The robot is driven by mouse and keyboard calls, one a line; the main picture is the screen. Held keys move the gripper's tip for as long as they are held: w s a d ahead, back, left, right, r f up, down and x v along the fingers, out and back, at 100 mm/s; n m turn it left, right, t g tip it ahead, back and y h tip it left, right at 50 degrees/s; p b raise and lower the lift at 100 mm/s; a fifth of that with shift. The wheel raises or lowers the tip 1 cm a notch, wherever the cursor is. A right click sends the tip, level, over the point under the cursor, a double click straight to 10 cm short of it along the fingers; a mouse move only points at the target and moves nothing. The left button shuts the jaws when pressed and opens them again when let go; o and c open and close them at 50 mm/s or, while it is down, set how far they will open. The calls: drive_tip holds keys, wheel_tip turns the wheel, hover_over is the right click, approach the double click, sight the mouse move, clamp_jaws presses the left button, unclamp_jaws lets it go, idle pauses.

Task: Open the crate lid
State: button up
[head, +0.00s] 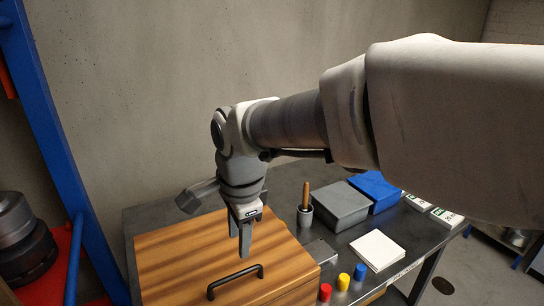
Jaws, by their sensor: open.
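The wooden crate lid (178,257) lies flat and closed at the near left of the table. A black bar handle (236,280) is fixed near its front edge. My gripper (244,253) points down over the lid, just behind the handle in the picture. Its fingers are open and hold nothing. I cannot tell how high the fingertips are above the lid, and they appear apart from the handle. The crate's body below the lid is mostly out of the picture.
Right of the crate on the dark table stand red (325,292), yellow (343,281) and blue (360,271) capped pieces, a white pad (377,250), a cup with a wooden handle (305,215), a grey box (342,206) and a blue bin (375,190). A blue post (57,150) stands left.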

sight(238, 273)
drive_tip(key=f, duration=0.3)
drive_tip(key=w+f, duration=0.1)
drive_tip(key=f, duration=0.3)
drive_tip(key=w+a+f, duration=0.1)
drive_tip(key=f, duration=0.3)
drive_tip(key=shift+a+f, duration=0.1)
clamp_jaws()
idle(1.0)
